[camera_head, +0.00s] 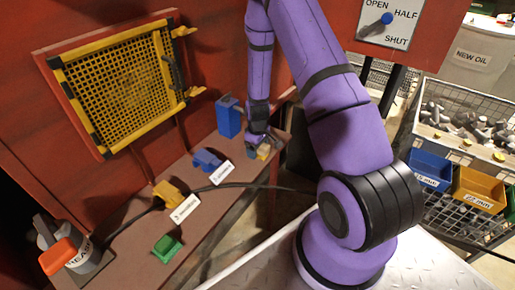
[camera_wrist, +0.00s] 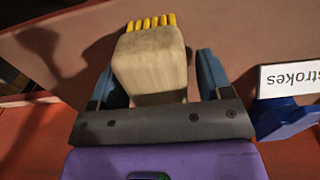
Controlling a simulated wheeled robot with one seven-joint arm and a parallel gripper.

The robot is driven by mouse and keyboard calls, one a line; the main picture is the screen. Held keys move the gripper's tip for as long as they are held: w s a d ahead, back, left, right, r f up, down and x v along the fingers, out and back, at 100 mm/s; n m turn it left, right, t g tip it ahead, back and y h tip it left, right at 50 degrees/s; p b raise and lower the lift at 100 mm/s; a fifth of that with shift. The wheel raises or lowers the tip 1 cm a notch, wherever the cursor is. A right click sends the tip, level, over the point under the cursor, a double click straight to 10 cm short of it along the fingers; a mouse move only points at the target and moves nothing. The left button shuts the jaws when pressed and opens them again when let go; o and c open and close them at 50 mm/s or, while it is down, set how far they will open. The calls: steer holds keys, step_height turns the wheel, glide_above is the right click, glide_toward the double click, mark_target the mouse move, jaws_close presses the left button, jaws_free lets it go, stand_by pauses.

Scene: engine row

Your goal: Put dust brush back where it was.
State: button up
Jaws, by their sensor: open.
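The dust brush (camera_wrist: 150,65) has a pale wooden block and yellow bristles. In the wrist view it lies between the two blue fingers of my gripper (camera_wrist: 156,72), with a gap on the right; whether the left finger touches it I cannot tell. In the head view the brush (camera_head: 264,154) shows small below my gripper (camera_head: 262,145), at the far end of the brown ledge (camera_head: 135,240). My gripper is open around the brush. The brush appears to rest on the ledge, but its underside is hidden.
A blue block (camera_head: 229,117) stands left of my gripper. A blue holder (camera_head: 207,159), a yellow holder (camera_head: 172,193) with a black cable, and a green piece (camera_head: 167,247) sit along the ledge. A white label (camera_wrist: 291,79) is close on the right. A yellow mesh guard (camera_head: 120,85) hangs open.

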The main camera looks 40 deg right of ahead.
steer(key=s+a+r+m+t, duration=0.1)
steer(key=s+a+r, duration=0.15)
steer(key=r, duration=0.95)
steer(key=s+a+r+t, duration=0.1)
steer(key=s+a+r, duration=0.15)
steer(key=r, duration=1.05)
steer(key=s+a+r+m+t, duration=0.1)
steer(key=s+a+r, duration=0.15)
steer(key=r, duration=0.95)
steer(key=s+a+r+m+t, duration=0.1)
steer(key=s+a+r, duration=0.1)
steer(key=s+r, duration=0.3)
steer(key=s+a+r+m+t, duration=0.1)
steer(key=s+a+r, duration=0.2)
steer(key=s, duration=1.1)
step_height(320, 180, up, 3)
steer(key=shift+a+r, duration=0.2)
steer(key=shift+a, duration=0.1)
